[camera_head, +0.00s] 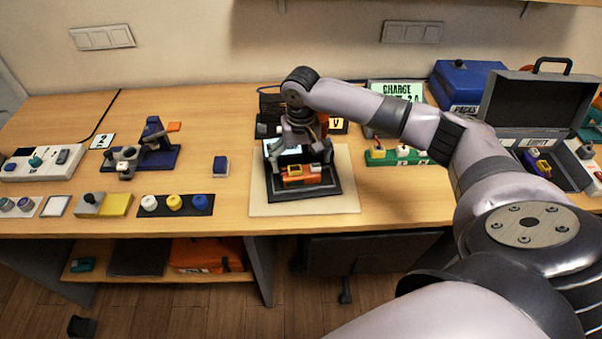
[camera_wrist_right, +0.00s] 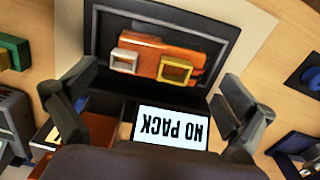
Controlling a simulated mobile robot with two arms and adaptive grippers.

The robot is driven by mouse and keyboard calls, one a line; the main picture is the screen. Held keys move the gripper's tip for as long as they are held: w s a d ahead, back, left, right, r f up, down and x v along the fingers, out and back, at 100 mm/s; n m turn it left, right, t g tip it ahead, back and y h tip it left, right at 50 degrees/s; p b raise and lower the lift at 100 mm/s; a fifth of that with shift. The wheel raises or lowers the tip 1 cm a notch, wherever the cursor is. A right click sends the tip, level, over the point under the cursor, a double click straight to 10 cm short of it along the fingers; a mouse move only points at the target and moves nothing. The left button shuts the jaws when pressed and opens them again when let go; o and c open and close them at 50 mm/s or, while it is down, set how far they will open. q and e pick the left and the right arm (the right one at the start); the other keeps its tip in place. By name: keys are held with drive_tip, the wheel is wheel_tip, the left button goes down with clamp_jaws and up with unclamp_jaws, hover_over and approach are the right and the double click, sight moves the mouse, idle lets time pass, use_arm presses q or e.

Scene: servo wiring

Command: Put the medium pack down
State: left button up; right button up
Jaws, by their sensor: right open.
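An orange block (camera_head: 300,181) with a yellow square frame and a pale square frame on top lies on a black tray (camera_head: 331,191). The wrist view shows the orange block (camera_wrist_right: 190,55) flat in the tray (camera_wrist_right: 103,27); I see no size label on it, so I cannot tell whether it is the medium pack. My right gripper (camera_head: 300,160) is above the tray, close to the block. Its fingers stand wide apart with nothing between them in the right wrist view (camera_wrist_right: 155,85). A screen (camera_wrist_right: 171,127) beside the tray reads "NO PACK". My left gripper is out of view.
The tray sits on a beige mat (camera_head: 258,200). An open case (camera_head: 545,117) with a purple and yellow item stands right, beside a blue box (camera_head: 463,80). A green holder (camera_head: 380,158) is right of the mat. A blue stand (camera_head: 150,155) is left.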

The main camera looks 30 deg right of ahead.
sight(301, 167)
drive_tip(key=shift+f, duration=1.9)
drive_tip(key=shift+c, duration=0.6)
drive_tip(key=shift+r, duration=0.15)
drive_tip(key=c, duration=1.4)
